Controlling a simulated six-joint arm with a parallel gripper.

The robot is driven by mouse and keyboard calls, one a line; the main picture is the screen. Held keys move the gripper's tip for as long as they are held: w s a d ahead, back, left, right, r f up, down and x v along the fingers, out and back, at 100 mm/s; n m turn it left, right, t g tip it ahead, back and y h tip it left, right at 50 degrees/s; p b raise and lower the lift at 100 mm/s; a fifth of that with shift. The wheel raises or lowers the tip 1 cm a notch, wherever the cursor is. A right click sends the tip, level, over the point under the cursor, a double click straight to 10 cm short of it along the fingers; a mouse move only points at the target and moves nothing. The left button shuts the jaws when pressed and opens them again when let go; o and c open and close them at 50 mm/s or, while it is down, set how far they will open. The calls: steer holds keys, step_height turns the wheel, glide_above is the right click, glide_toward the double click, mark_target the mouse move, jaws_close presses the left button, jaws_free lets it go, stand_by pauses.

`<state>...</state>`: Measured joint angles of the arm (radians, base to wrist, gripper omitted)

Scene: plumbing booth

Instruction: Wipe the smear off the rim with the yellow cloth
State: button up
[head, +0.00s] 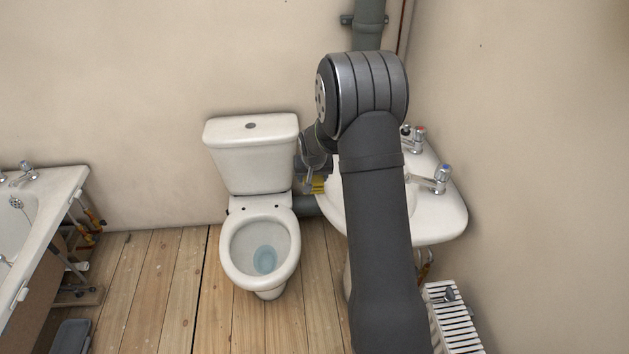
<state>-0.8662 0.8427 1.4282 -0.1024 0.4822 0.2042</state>
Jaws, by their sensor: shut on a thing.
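My gripper (309,182) is shut on the yellow cloth (318,186), of which only a small part shows. They are between the toilet and the washbasin, to the right of the toilet's cistern in the picture. The white toilet (262,125) stands against the back wall with its bowl open. Its rim (228,270) is bare and apart from the cloth. I cannot make out a smear on the rim at this size. The basin's rim (455,215) is partly hidden behind my arm.
The white washbasin (430,185) with two taps is right of the toilet. A white radiator (452,320) is below it. A bathtub (50,185) with exposed pipework stands at the left. The wooden floor (165,285) between bathtub and toilet is clear. A grey box (70,338) sits at the lower left.

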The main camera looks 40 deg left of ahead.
steer(key=w+d, duration=0.2)
steer(key=d, duration=0.1)
steer(key=shift+w, duration=0.35)
steer(key=s+a, duration=0.3)
steer(key=shift+r, duration=4)
